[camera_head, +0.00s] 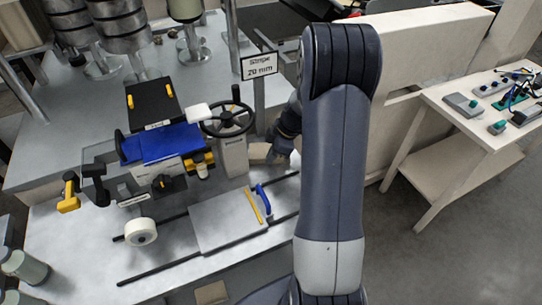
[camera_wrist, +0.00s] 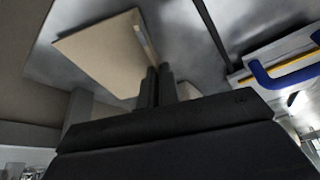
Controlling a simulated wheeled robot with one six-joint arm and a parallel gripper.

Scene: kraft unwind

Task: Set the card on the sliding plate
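The sliding plate (camera_head: 222,222) is a flat grey plate on two dark rails, with a yellow strip and a blue handle (camera_head: 263,199) at its right side. The blue handle also shows at the right of the wrist view (camera_wrist: 285,76). The card (camera_wrist: 98,50) is tan and flat, with a pale edge at its right. My gripper (camera_wrist: 159,75) has its dark fingers close together at the card's near right corner and appears to pinch it. In the head view, my gripper (camera_head: 280,152) is partly hidden by my arm, beside the tan card (camera_head: 259,152), behind the plate.
A handwheel (camera_head: 228,119) on a post and a blue-topped machine part (camera_head: 160,143) stand behind the plate. A white roll (camera_head: 141,231) is at its left. A sign (camera_head: 259,65) stands behind. A side table (camera_head: 478,120) holds small devices at right.

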